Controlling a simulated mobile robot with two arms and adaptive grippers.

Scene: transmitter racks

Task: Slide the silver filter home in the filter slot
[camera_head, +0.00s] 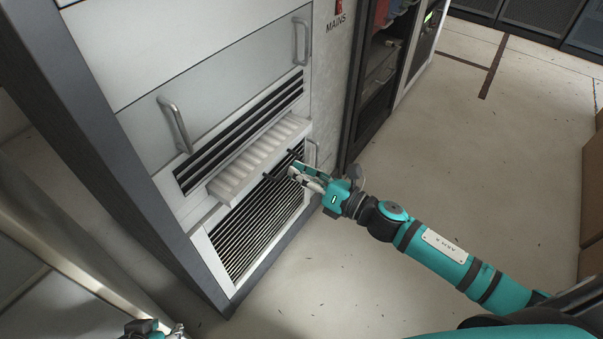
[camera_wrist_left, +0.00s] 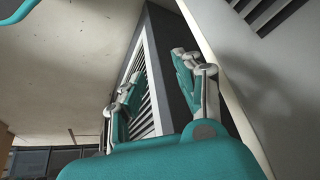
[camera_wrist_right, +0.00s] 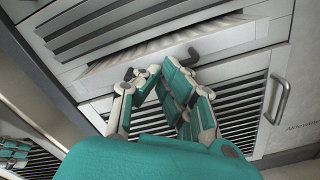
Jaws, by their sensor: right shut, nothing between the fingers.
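The silver filter (camera_head: 258,157) is a pale pleated panel that sticks part-way out of the filter slot in the cabinet front, below a black louvred vent. Its front edge (camera_wrist_right: 235,42) also shows in the right wrist view, with a dark hooked handle part (camera_wrist_right: 190,57) just past my fingertips. My right gripper (camera_head: 294,171) is shut and empty, close in front of the filter's front edge near its right end; I cannot tell whether it touches. My left gripper (camera_head: 176,330) shows only in part at the bottom left. In the left wrist view (camera_wrist_left: 155,72) its fingers are apart and empty.
A lower black grille (camera_head: 250,235) lies below the filter. Metal handles (camera_head: 174,125) stand out from the cabinet panels, and a small one (camera_wrist_right: 280,100) is right of the grille. A dark open rack (camera_head: 385,70) stands to the right. The floor (camera_head: 480,170) there is clear.

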